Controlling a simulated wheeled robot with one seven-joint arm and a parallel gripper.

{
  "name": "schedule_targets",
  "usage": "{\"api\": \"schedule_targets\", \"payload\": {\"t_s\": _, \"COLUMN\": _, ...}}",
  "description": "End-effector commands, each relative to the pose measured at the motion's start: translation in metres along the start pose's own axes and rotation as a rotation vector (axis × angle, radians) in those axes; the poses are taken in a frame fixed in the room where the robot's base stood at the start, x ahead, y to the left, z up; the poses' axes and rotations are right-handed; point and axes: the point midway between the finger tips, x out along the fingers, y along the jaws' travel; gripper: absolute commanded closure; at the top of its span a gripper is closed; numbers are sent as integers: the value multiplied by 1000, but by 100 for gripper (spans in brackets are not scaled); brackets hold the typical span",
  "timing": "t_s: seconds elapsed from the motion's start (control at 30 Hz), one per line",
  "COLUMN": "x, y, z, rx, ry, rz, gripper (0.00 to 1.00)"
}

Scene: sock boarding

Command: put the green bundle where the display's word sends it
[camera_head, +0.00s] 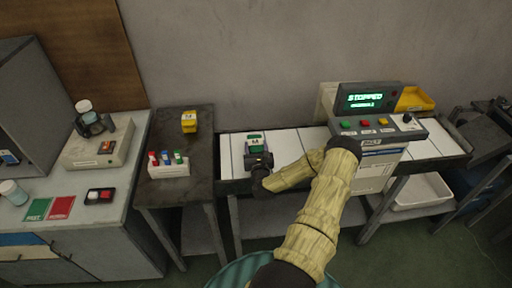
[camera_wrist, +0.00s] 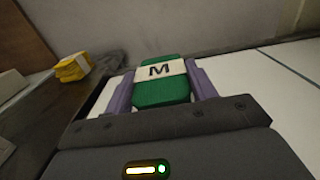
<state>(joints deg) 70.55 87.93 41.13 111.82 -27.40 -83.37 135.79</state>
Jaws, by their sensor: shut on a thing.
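The green bundle (camera_wrist: 162,92) has a white band marked M and sits between the two fingers of my gripper (camera_wrist: 160,84) in the wrist view. My gripper is shut on it. In the head view the green bundle (camera_head: 254,143) is over the left end of the white belt (camera_head: 284,143); I cannot tell whether it touches the belt. The display (camera_head: 366,100) on the belt's control box reads STOPPED, with a smaller line below it that is hard to read. On the left bench lie a green card (camera_head: 37,209) and a red card (camera_head: 61,208), their words too small to read surely.
A yellow bundle (camera_head: 189,121) and a white rack (camera_head: 168,168) of coloured pieces stand on the dark side table (camera_head: 190,192), left of the belt. A yellow bin (camera_head: 414,99) is behind the control box. A white tub (camera_head: 420,192) sits below the belt.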

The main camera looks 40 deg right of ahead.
Motion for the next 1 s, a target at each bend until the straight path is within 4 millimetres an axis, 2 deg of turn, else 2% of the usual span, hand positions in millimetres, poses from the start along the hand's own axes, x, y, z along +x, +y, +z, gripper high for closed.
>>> {"api": "schedule_targets", "payload": {"t_s": 0.13, "x": 0, "y": 0, "z": -4, "rx": 0, "ry": -1, "rz": 0, "gripper": 73}}
{"api": "schedule_targets", "payload": {"t_s": 0.17, "x": 0, "y": 0, "z": -3, "rx": 0, "ry": 0, "rz": 0, "gripper": 38}}
{"api": "schedule_targets", "payload": {"t_s": 0.23, "x": 0, "y": 0, "z": -2, "rx": 0, "ry": 0, "rz": 0, "gripper": 24}}
{"api": "schedule_targets", "payload": {"t_s": 0.27, "x": 0, "y": 0, "z": -2, "rx": 0, "ry": 0, "rz": 0, "gripper": 22}}
{"api": "schedule_targets", "payload": {"t_s": 0.67, "x": 0, "y": 0, "z": 2, "rx": -1, "ry": 0, "rz": -1, "gripper": 22}}
{"api": "schedule_targets", "payload": {"t_s": 0.87, "x": -26, "y": -1, "z": -2, "rx": 2, "ry": 3, "rz": 0, "gripper": 22}}
{"api": "schedule_targets", "payload": {"t_s": 1.0, "x": -50, "y": -1, "z": -3, "rx": 2, "ry": 4, "rz": -1, "gripper": 22}}
